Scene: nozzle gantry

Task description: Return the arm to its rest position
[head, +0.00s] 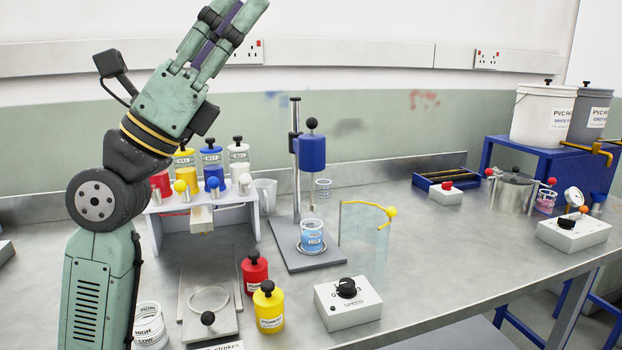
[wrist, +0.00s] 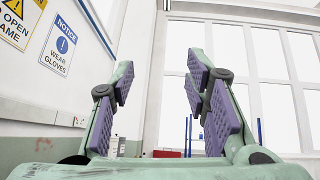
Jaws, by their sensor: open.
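My gripper (head: 232,28) is raised at the upper left of the head view, pointing up and to the right, well above the bench and in front of the wall. In the wrist view its two fingers (wrist: 165,108) with purple pads stand wide apart, with nothing between them. My green arm rises from the lower left of the head view and hides part of the bench's left side. The gripper touches nothing that I can see.
The steel bench (head: 440,270) holds a bottle rack (head: 240,205), a mixer stand (head: 297,150) with a beaker (head: 312,235), a speed box (head: 348,303), and red (head: 255,275) and yellow (head: 268,308) bottles. Buckets (head: 541,115) stand at the right. Air around the gripper is clear.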

